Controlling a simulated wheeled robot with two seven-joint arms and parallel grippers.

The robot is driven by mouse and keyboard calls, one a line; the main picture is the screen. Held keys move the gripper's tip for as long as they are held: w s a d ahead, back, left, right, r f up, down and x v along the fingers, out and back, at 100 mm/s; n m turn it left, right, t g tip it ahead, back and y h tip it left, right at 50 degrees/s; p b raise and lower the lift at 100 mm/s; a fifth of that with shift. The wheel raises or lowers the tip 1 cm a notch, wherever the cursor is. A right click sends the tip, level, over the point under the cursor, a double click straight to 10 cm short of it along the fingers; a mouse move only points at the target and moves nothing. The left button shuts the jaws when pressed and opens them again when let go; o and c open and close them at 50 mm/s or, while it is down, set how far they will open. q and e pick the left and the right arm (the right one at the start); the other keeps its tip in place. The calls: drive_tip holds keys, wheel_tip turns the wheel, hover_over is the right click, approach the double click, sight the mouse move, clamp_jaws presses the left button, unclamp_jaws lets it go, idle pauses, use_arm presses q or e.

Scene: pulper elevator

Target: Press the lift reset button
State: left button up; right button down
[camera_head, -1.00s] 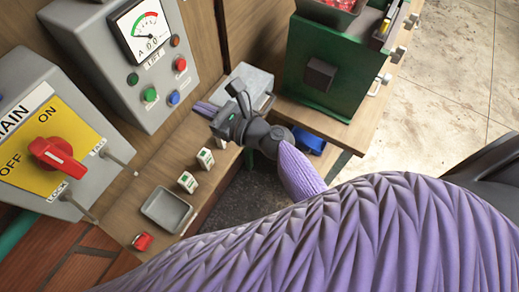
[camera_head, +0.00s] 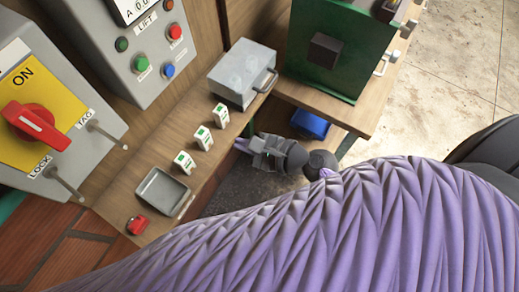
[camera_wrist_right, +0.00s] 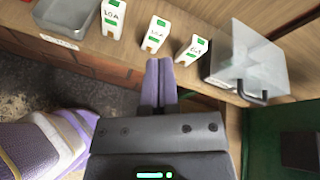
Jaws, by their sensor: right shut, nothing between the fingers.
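The grey lift control box (camera_head: 140,50) is on the wall at the upper left of the head view, with a meter at its top edge. It carries a red button (camera_head: 175,32), a green button (camera_head: 141,63), a blue button (camera_head: 168,70) and a dark green lamp (camera_head: 122,44). I cannot read the small labels under the buttons. My right gripper (camera_head: 242,145) is below and right of the box, at the shelf's front edge, apart from the buttons. Its purple fingers (camera_wrist_right: 159,82) are together and empty in the wrist view. My left gripper is not in view.
The wooden shelf (camera_head: 140,190) holds several white-green fuse blocks (camera_head: 203,138), a grey tray (camera_head: 161,192), a red padlock-like piece (camera_head: 137,225) and a clear-lidded grey box (camera_head: 243,72). A main switch box (camera_head: 50,110) stands left. A green machine (camera_head: 335,45) is at right.

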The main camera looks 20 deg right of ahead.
drive_tip(key=s+d+f+n+g+h+b, duration=0.1)
drive_tip(key=s+f+n+g+h+b, duration=0.2)
drive_tip(key=f+n, duration=0.6)
wheel_tip(320, 180, down, 6)
drive_tip(key=shift+s+d+f+n+g+b, duration=0.15)
drive_tip(key=shift+s+n+g+b, duration=0.15)
drive_tip(key=shift+s+g+b, duration=0.6)
drive_tip(key=shift+s, duration=0.2)
